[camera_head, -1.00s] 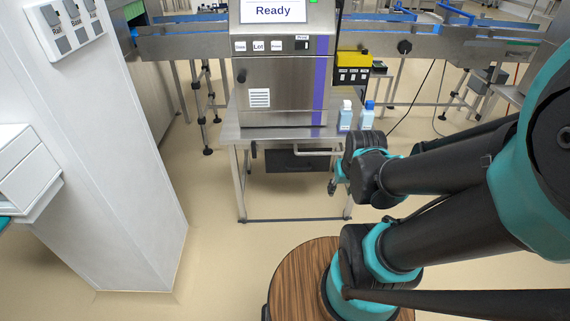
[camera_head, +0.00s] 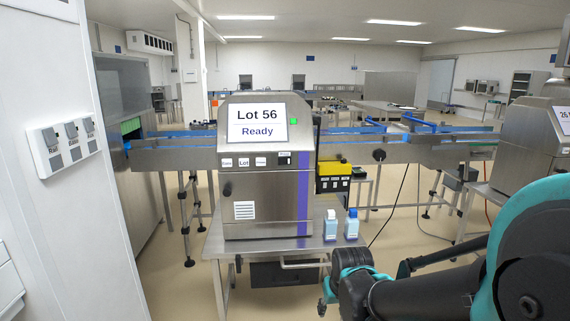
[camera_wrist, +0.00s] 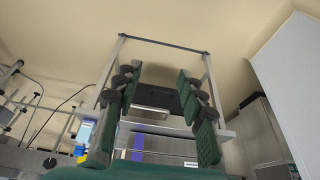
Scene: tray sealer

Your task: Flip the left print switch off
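The left printer (camera_head: 268,195) is a steel cabinet on a steel table, with a screen (camera_head: 257,122) reading "Lot 56 Ready". Its front has a row of small labelled controls; the black print switch (camera_head: 284,158) is at the right end. Its on or off position is too small to tell. A green lamp (camera_head: 294,122) is beside the screen. My gripper (camera_head: 325,300) is low, below and right of the cabinet front, away from the switch. In the wrist view my gripper (camera_wrist: 157,95) has its green-padded fingers spread apart, with nothing between them. The switch is not discernible there.
A second printer (camera_head: 540,140) stands at the far right. Two bottles (camera_head: 331,225) (camera_head: 351,224) stand at the table's right. A yellow and black box (camera_head: 333,176) is by the conveyor (camera_head: 390,150). A three-switch wall box (camera_head: 68,145) is on the left pillar.

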